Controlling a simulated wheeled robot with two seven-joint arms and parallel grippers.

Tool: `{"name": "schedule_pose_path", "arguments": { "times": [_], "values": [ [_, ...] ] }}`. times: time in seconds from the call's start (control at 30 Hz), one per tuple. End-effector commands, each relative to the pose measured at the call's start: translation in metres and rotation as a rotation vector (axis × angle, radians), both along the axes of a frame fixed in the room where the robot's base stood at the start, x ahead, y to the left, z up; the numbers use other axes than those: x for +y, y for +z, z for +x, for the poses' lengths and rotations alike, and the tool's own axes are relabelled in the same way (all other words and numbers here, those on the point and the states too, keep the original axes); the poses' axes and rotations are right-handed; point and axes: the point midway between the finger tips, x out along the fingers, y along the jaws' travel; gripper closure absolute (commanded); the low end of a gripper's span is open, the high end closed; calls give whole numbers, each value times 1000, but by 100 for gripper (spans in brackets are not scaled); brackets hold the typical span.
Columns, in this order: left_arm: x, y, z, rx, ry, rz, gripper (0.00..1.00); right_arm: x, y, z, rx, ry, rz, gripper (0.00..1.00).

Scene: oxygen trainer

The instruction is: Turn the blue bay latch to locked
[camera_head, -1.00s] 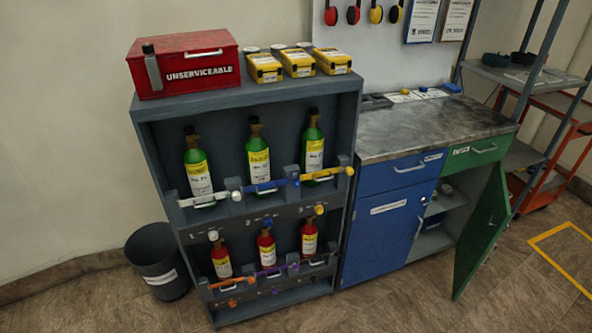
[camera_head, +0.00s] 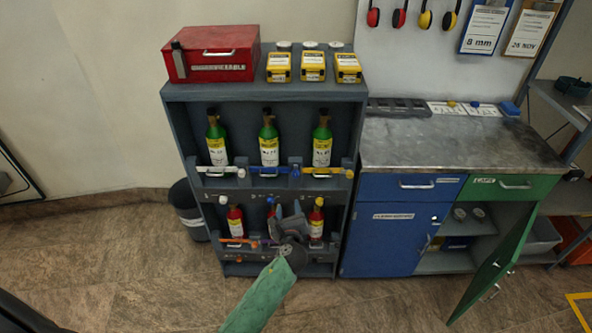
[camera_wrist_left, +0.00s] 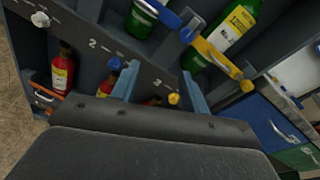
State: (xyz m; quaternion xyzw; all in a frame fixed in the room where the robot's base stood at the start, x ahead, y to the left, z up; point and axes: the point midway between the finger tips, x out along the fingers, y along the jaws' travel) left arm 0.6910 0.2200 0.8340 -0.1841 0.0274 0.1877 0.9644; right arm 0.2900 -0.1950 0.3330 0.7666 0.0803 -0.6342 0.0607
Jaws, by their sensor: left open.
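The blue bay latch (camera_head: 268,174) is a blue bar lying roughly level across the front of the middle green bottle (camera_head: 269,148) in the upper row. It has a blue knob at its right end (camera_head: 294,170). In the left wrist view the blue latch (camera_wrist_left: 160,12) shows at the top, with its knob (camera_wrist_left: 187,35). My left gripper (camera_head: 287,211) is open and empty, in front of the lower row and below the blue latch, apart from it. In the left wrist view its two fingers (camera_wrist_left: 160,90) point up toward the rack. My right gripper is out of view.
A white latch (camera_head: 217,170) lies left of the blue one and a yellow latch (camera_head: 328,172) right. Red bottles (camera_head: 235,222) stand below, partly hidden by my gripper. A red box (camera_head: 212,52) and yellow cases (camera_head: 313,66) top the rack. A green cabinet door (camera_head: 497,262) hangs open.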

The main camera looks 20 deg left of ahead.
Motion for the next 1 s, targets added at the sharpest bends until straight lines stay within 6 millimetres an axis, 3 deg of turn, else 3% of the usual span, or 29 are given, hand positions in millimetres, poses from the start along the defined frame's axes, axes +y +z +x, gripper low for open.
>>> {"name": "schedule_pose_path", "arguments": {
  "times": [0.03, 0.1, 0.27, 0.8, 1.0],
  "values": [
    [-2, 14, 13, -3, -29, 100, 55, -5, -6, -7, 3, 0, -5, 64],
    [-6, 23, 26, -4, -63, 224, 55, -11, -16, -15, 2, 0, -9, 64],
    [-11, 31, 40, -5, -100, 367, 55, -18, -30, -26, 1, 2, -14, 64],
    [7, 33, 104, -4, -103, 379, 55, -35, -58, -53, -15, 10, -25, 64],
    [10, 31, 114, -4, -102, 378, 55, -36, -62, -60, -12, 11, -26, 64]
  ]
}}
